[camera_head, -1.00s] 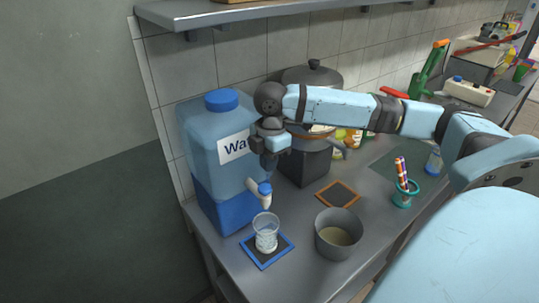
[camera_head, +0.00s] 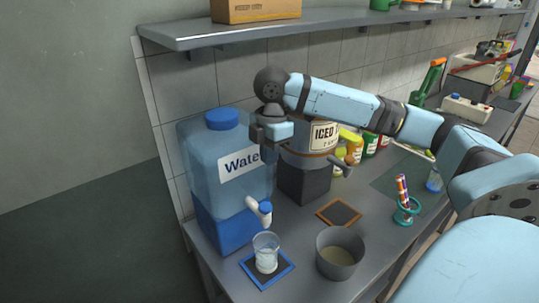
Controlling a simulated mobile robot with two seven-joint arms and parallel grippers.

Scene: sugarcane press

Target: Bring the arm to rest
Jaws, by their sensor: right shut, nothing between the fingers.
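My right arm reaches in from the right across the counter. My right gripper (camera_head: 270,133) is shut and empty, beside the upper right of the blue water dispenser (camera_head: 222,178) and above its tap (camera_head: 259,209). It is in front of the iced tea urn (camera_head: 304,178) and hides part of it. A clear glass (camera_head: 265,252) with liquid in it stands on a blue-edged mat (camera_head: 284,272) below the tap. My left gripper is not in view.
A grey pot (camera_head: 339,253) stands right of the glass. Behind it lies a brown-framed mat (camera_head: 339,213). A teal pen cup (camera_head: 406,211) stands near my forearm. A shelf (camera_head: 330,25) with a cardboard box (camera_head: 254,10) hangs above.

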